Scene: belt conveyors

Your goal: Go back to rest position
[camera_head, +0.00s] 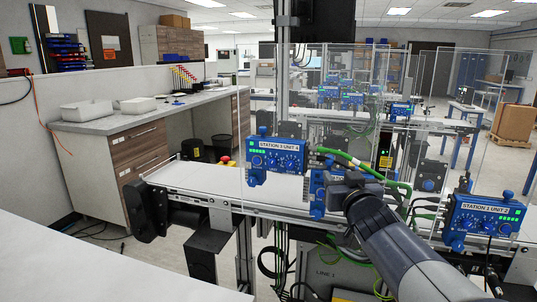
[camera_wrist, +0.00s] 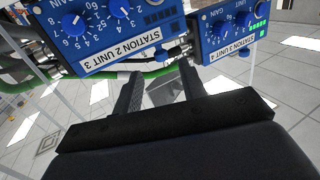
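My arm (camera_head: 395,245) reaches from the bottom right of the head view toward the conveyor, with its dark wrist end in front of the blue control units. In the wrist view my gripper (camera_wrist: 160,70) has its two dark fingers apart, with no object held between them. A blue unit with knobs, labelled unit 3 (camera_wrist: 100,35), is just beyond the fingers at upper left. Another, labelled unit 4 (camera_wrist: 228,30), is at upper right. Whether a finger touches either unit, I cannot tell. In the head view the fingertips are hard to make out.
The blue unit 4 (camera_head: 277,158) and another blue unit (camera_head: 483,215) are mounted along the conveyor (camera_head: 205,180). Clear panels (camera_head: 465,110) stand behind. Green cables (camera_head: 350,160) loop near my wrist. A counter (camera_head: 110,122) is at left; a pale surface (camera_head: 80,265) is in front.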

